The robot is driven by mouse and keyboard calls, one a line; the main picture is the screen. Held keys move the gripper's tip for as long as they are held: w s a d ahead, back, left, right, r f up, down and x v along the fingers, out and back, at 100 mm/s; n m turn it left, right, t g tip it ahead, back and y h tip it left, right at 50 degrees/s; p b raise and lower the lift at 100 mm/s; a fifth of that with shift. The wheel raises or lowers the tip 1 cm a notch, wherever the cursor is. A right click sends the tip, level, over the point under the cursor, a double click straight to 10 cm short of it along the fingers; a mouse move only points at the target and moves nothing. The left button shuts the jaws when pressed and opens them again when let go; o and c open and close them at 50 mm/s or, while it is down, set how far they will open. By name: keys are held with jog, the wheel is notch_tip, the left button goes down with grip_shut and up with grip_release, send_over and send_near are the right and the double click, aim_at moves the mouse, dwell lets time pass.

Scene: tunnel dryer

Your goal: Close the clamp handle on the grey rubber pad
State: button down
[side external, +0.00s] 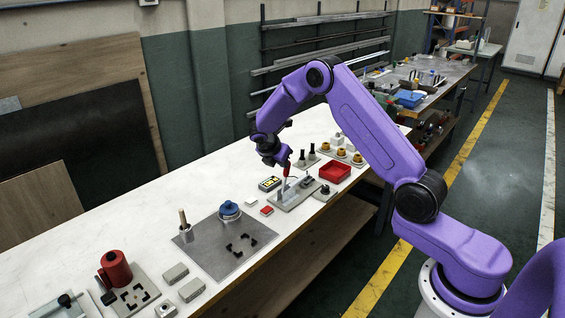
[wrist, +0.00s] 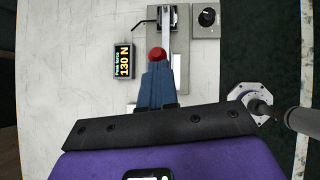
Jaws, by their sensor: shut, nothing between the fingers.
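The clamp stands on a grey base plate (side external: 283,205), which also shows in the wrist view (wrist: 183,75). Its handle has a red grip (side external: 287,170) and stands roughly upright in the side view. In the wrist view the red end of the handle (wrist: 157,54) lies just beyond my fingertips. My gripper (wrist: 157,68) has blue fingers, shut and empty, right beside the red end; I cannot tell whether they touch it. In the side view my gripper (side external: 283,162) is at the top of the handle. The grey rubber pad cannot be made out clearly.
A metal plate with a blue-topped part (side external: 229,209) lies nearer on the white table (side external: 140,225).

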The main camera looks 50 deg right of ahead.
jog(key=a+f+v, duration=0.1)
jog(key=v, duration=1.2)
jog(key=shift+a, duration=0.2)
jog(key=shift+s, duration=0.15)
